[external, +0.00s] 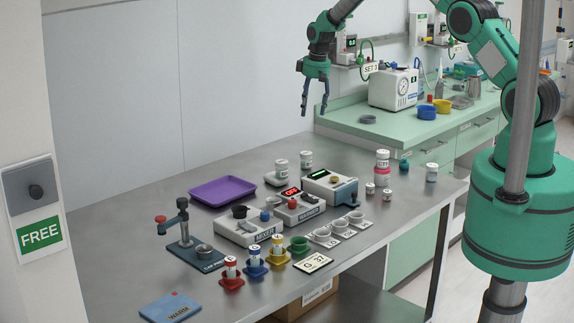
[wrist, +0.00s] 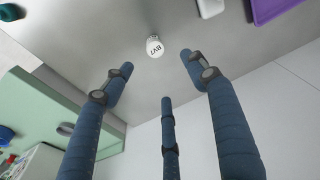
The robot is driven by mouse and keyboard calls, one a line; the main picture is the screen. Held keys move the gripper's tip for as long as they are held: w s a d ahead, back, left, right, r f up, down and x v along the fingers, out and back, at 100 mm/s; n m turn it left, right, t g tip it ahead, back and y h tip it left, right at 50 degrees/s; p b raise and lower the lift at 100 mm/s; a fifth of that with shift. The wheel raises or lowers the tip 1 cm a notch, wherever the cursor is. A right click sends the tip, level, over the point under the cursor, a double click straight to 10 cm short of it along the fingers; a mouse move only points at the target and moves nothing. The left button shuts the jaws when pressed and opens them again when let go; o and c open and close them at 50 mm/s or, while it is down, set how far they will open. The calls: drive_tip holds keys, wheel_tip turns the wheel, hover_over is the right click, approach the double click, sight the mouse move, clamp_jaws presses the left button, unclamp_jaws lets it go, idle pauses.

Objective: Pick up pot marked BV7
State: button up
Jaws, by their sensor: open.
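The pot marked BV7 (wrist: 154,46) is small and white, and stands upright on the steel bench in the wrist view, its lettering upside down there. In the external view it appears to be the white pot (external: 306,159) near the back of the bench; its label is too small to read there. My gripper (external: 314,108) hangs high above the back of the bench, fingers pointing down. Its three blue fingers (wrist: 158,70) are spread open with nothing between them. The pot is beyond the fingertips, apart from them.
A purple tray (external: 222,191) lies further left. A pink-and-white pot (external: 382,163) and a teal item (external: 404,164) stand to the right. Mixer units (external: 248,229) and coloured holders fill the front. Bench around the BV7 pot is bare.

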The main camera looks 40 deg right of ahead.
hover_over(306, 153)
drive_tip(key=s, duration=0.1)
wheel_tip(306, 153, down, 6)
drive_tip(key=shift+d+p, duration=0.1)
drive_tip(key=shift+p, duration=0.3)
drive_tip(key=shift+w+f+p, duration=0.2)
drive_tip(key=shift+w+f, duration=0.05)
drive_tip(key=shift+f, duration=1.85)
drive_tip(key=shift+w+f+p, duration=0.2)
drive_tip(key=shift+f, duration=1.9)
drive_tip(key=shift+f, duration=0.15)
drive_tip(key=shift+d+f+p, duration=0.1)
drive_tip(key=shift+f+p, duration=0.4)
drive_tip(key=shift+f, duration=0.95)
drive_tip(key=shift+w+f, duration=0.2)
drive_tip(key=shift+f, duration=0.8)
